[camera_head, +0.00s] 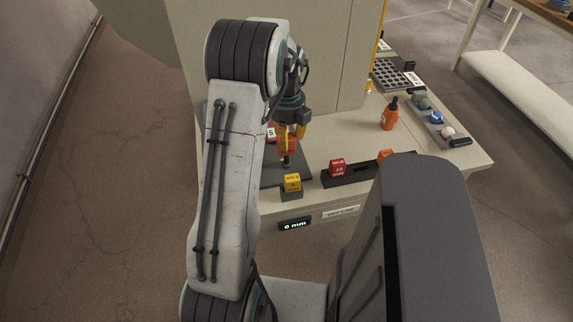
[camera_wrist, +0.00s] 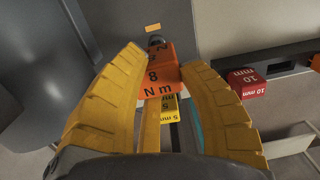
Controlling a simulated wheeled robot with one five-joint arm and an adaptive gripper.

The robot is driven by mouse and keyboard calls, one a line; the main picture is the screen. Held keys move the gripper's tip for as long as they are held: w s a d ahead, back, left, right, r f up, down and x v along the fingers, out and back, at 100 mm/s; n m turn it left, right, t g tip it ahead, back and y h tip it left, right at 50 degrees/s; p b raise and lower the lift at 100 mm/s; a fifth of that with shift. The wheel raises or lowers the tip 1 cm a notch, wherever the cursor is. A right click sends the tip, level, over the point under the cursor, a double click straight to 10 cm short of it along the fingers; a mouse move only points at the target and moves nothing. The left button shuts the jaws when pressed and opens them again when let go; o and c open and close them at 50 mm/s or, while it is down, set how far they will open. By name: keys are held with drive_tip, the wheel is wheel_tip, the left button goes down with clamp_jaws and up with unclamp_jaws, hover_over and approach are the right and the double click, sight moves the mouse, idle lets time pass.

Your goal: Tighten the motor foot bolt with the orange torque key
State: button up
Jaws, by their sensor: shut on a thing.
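My gripper (camera_head: 291,130) is shut on the orange torque key (camera_wrist: 158,72), which is marked 8 N m in the wrist view. The key also shows in the head view (camera_head: 290,145), held between the yellow fingers. Its dark lower end points down over a dark plate (camera_head: 270,176) on the bench. The arm partly covers this plate. I cannot make out the motor foot bolt, nor tell whether the key's tip touches anything.
A yellow 5 mm block (camera_head: 292,183) stands near the bench's front edge. A red 10 mm block (camera_head: 337,168) and an orange block (camera_head: 385,155) sit in a black rack. An orange bottle (camera_head: 388,117) and a tray of knobs (camera_head: 447,131) are to the right.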

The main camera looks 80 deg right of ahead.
idle(0.3)
drive_tip(key=shift+m, duration=0.8)
drive_tip(key=shift+n, duration=0.3)
drive_tip(key=shift+r+p, duration=1.2)
drive_tip(key=shift+r, duration=0.45)
drive_tip(key=shift+r+p, duration=1.5)
drive_tip(key=shift+r, duration=0.4)
